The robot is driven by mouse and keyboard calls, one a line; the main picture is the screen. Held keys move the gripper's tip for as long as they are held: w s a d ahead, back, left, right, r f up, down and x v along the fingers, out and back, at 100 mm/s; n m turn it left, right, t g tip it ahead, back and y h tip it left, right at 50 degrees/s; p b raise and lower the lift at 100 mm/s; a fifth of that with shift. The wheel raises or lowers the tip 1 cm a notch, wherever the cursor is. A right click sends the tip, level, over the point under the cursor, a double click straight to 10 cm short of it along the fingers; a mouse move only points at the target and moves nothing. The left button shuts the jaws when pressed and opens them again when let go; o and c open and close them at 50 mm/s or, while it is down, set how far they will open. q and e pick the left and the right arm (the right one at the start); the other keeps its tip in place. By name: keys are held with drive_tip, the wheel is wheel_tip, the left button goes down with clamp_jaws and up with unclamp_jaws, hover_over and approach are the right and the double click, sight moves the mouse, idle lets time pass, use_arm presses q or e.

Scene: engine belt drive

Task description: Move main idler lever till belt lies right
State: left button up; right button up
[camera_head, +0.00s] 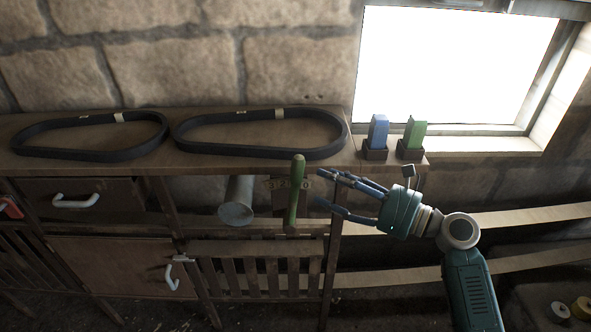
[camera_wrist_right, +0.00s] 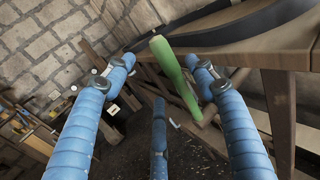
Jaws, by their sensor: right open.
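A green lever handle (camera_head: 297,190) stands upright in front of the workbench, at the middle of the head view. A small marked plate (camera_head: 275,187) is behind it. My right gripper (camera_head: 322,188) is open just right of the lever, its fingers pointing left at it, apparently apart from it. In the right wrist view the green lever (camera_wrist_right: 175,75) leans between and beyond the spread blue fingers (camera_wrist_right: 162,78). Two pale flat belt strands (camera_head: 500,218) run off to the right behind my right arm. My left gripper is not in view.
Two black looped belts (camera_head: 105,153) (camera_head: 250,155) lie on the wooden bench (camera_head: 165,160). A blue block (camera_head: 378,131) and a green block (camera_head: 415,133) stand in dark holders at its right end. A grey cylinder (camera_head: 237,205) sits left of the lever.

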sight(301, 173)
drive_tip(key=p+x, duration=0.2)
drive_tip(key=x, duration=0.7)
drive_tip(key=shift+w+a, duration=0.25)
drive_tip(key=shift+a, duration=0.05)
